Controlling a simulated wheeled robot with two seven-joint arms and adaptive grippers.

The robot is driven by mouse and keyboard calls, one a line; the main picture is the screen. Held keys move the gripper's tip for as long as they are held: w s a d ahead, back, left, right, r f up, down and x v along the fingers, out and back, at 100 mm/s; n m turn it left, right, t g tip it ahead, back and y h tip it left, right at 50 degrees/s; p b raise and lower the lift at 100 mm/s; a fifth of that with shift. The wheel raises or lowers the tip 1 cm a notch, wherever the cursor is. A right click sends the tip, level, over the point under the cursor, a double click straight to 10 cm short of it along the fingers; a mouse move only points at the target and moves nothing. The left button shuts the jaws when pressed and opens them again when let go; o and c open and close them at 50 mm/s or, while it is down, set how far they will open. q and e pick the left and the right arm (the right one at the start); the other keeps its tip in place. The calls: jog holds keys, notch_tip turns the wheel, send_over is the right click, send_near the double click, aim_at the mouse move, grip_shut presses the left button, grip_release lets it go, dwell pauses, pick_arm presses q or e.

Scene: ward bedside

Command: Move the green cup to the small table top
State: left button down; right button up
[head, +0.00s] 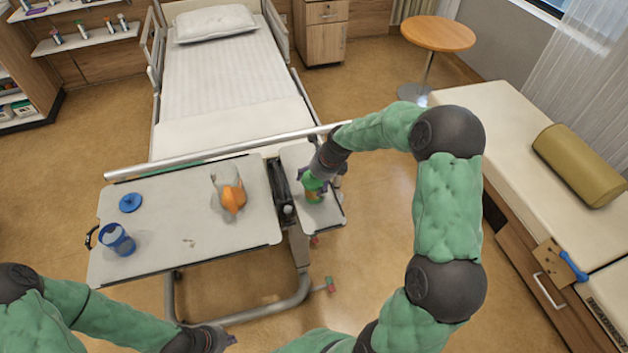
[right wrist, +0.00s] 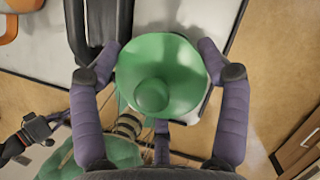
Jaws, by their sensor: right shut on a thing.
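The green cup (head: 313,183), with a round knob on top, is between the fingers of my right gripper (head: 316,174). In the right wrist view the cup (right wrist: 175,50) fills the space between the two purple fingers of that gripper (right wrist: 157,65), which is shut on it. The cup is at the small table top (head: 328,218), the narrow panel right of the large one; I cannot tell whether it touches the surface. My left gripper (head: 222,338) is low in the head view, away from the tables, its fingers too small to read.
The large table top (head: 180,255) holds a blue cup (head: 117,240), a blue lid (head: 130,203) and an orange item (head: 233,198). A dark holder (head: 281,185) lies between the two tops. A bed (head: 230,75) stands behind; a bench (head: 500,130) is at right.

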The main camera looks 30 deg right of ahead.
jog(key=shift+f, duration=0.1)
jog(key=o, duration=1.6)
jog(key=p+v, duration=0.3)
jog(key=v, duration=0.9)
